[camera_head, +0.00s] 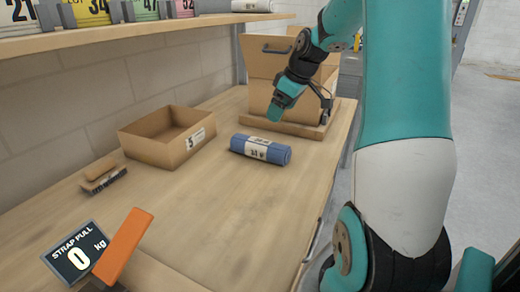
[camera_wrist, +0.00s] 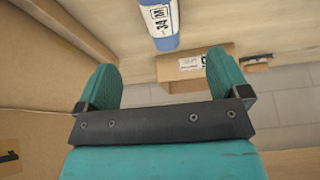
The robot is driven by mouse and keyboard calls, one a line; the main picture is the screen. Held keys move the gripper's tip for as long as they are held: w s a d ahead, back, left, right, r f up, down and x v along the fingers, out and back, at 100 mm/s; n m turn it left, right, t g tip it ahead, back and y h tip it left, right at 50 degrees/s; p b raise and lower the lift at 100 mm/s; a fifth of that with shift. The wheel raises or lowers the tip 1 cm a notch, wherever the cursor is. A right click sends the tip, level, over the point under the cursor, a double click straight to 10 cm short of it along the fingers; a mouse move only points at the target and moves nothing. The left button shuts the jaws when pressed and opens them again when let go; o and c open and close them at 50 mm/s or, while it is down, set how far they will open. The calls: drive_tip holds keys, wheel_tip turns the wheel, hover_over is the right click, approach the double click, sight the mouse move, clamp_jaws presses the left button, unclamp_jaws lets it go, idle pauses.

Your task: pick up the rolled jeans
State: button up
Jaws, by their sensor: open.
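The rolled jeans (camera_head: 261,149) are a blue roll with a white printed band, lying on the wooden table right of the open cardboard box. They also show at the top of the wrist view (camera_wrist: 161,24), beyond my fingertips and cut off by the frame edge. My gripper (camera_head: 276,112) is above the table behind the roll, in front of the large carton. In the wrist view its two teal fingers (camera_wrist: 161,75) are wide apart with nothing between them. The gripper is apart from the roll.
A small open cardboard box (camera_head: 160,149) stands left of the roll. A large open carton (camera_head: 262,68) on a wooden tray (camera_head: 312,130) stands behind. Small brown items (camera_head: 101,176) lie at left. A strap-pull display (camera_head: 76,252) and orange bar (camera_head: 123,245) are at front. The table's front middle is clear.

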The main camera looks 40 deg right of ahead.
sight(262, 142)
drive_tip(key=p+x, duration=0.1)
drive_tip(key=x, duration=1)
drive_tip(key=shift+a, duration=0.1)
drive_tip(key=shift+w+p+x, duration=0.15)
drive_tip(key=shift+p+x, duration=0.15)
drive_tip(key=shift+x, duration=1)
drive_tip(key=shift+w+p+x, duration=0.15)
drive_tip(key=shift+p+x, duration=0.1)
drive_tip(key=shift+x, duration=1.05)
drive_tip(key=shift+r, duration=0.15)
drive_tip(key=c, duration=1.2)
drive_tip(key=shift+c, duration=0.2)
